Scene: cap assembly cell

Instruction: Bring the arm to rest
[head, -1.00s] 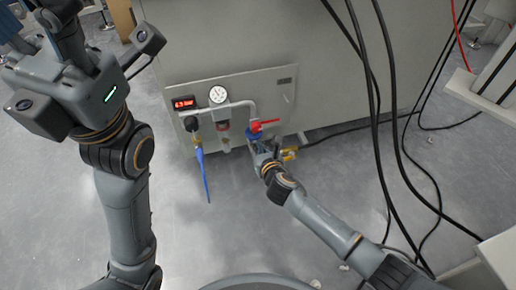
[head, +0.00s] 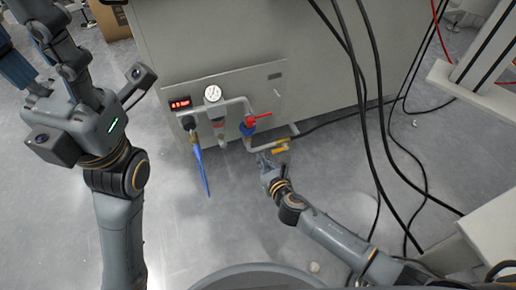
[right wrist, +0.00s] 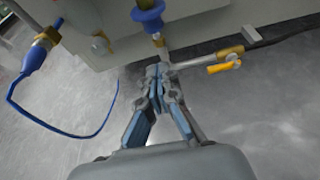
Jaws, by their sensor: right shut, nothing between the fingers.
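My right arm reaches from the lower right in the head view. My right gripper (head: 262,158) is shut and empty, just below the panel's pipework, and it also shows shut in the right wrist view (right wrist: 158,72). The valve with a red lever (head: 260,117) and blue body (head: 247,128) is above it; the lever lies roughly level. In the right wrist view the blue valve body (right wrist: 148,16) is above the fingertips. My left arm stands at the left, with its gripper (head: 35,45) near the upper left corner, partly cut off; its jaw state is unclear.
The grey cabinet panel carries a gauge (head: 212,94), a red display (head: 180,103) and a hanging blue hose (head: 201,168). A yellow-handled valve (head: 281,147) is close to the right gripper. Black cables (head: 384,110) hang at the right. The floor below the panel is clear.

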